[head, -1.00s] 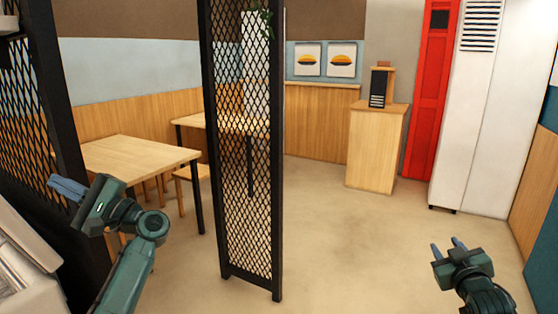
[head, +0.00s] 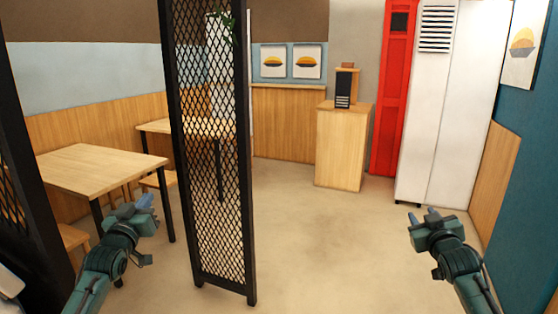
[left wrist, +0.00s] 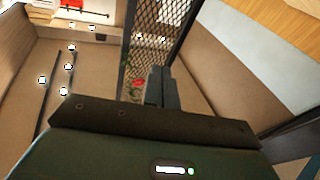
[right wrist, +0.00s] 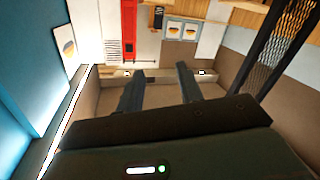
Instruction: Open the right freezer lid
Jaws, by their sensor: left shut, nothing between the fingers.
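No freezer lid can be made out in any view. My left gripper (head: 145,203) is in the lower left of the head view, in front of the wooden table. Its fingers are together and empty in the left wrist view (left wrist: 161,85). My right gripper (head: 424,215) is in the lower right of the head view, over open floor. Its two fingers stand apart with nothing between them in the right wrist view (right wrist: 160,85).
A black mesh partition (head: 212,150) stands near the middle left. A wooden table (head: 90,172) is left of it. A tall white cabinet (head: 455,120), a red panel (head: 392,90) and a wooden stand (head: 341,148) are at the back. The middle floor (head: 310,240) is clear.

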